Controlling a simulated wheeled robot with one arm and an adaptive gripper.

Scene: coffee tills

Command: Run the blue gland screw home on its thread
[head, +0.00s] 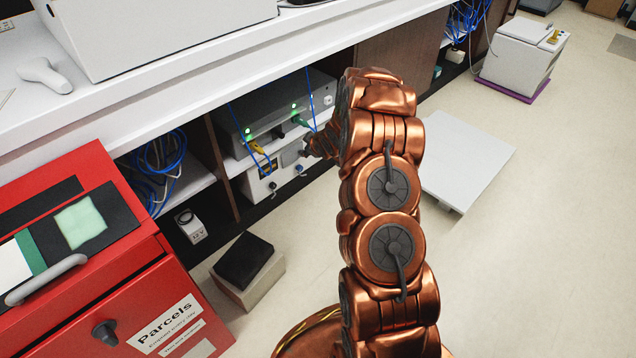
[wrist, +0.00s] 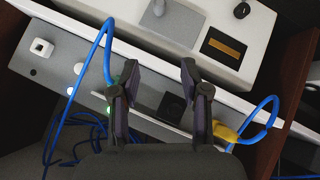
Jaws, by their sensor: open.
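A blue cable (wrist: 106,45) loops beside the left finger. A yellow plug (wrist: 226,131) on another blue cable is just right of the right finger.
The white box also shows in the head view (head: 257,187), below the grey device (head: 232,115) with green lights. A wooden divider (head: 222,165) stands to the left. A red parcels box (head: 150,285) and a block with a black top (head: 243,262) stand nearer.

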